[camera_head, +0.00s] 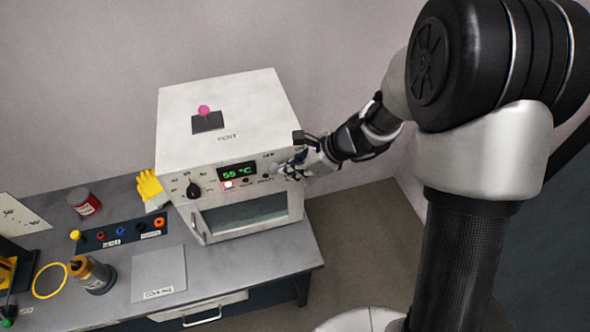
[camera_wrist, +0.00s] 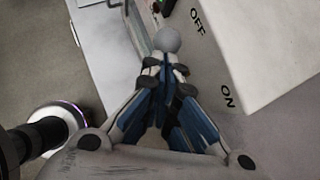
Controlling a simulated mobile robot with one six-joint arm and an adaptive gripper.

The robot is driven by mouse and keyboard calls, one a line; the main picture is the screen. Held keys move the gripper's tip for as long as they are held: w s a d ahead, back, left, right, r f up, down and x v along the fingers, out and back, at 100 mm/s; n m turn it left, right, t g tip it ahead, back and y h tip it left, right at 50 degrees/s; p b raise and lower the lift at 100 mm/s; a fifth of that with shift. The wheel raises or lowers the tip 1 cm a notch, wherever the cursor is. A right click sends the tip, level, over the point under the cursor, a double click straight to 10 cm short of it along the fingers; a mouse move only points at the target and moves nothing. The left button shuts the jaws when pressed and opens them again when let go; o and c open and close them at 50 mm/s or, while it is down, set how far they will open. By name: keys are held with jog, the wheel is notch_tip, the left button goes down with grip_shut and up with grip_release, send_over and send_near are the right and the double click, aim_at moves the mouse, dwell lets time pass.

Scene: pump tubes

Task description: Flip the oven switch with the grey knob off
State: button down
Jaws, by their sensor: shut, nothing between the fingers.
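The white oven (camera_head: 226,108) stands on the bench with a lit green display (camera_head: 238,170) reading about 55 °C. In the wrist view, the switch's round grey knob (camera_wrist: 167,39) is just past my fingertips, nearer the OFF lettering (camera_wrist: 197,22) than the ON lettering (camera_wrist: 228,97). My gripper (camera_wrist: 168,66) is shut and empty, its tips touching or almost touching the knob; I cannot tell which. In the head view, my gripper (camera_head: 280,171) is at the right end of the oven's front panel and hides much of the switch.
A pink-knobbed vent lever (camera_head: 204,111) stands on the oven top. A yellow glove (camera_head: 149,188), red can (camera_head: 84,201) and bottle (camera_head: 92,275) stand left. Open floor lies right.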

jog(key=shift+s+a, duration=0.1)
jog(key=shift+a, duration=0.4)
jog(key=shift+d+f, duration=0.1)
jog(key=shift+d, duration=0.05)
jog(key=d+f+p+v, duration=0.1)
jog(key=p+v, duration=0.1)
jog(key=v, duration=1.1)
jog(key=shift+d, duration=0.5)
jog(key=shift+s+f, duration=0.1)
jog(key=shift+s, duration=0.05)
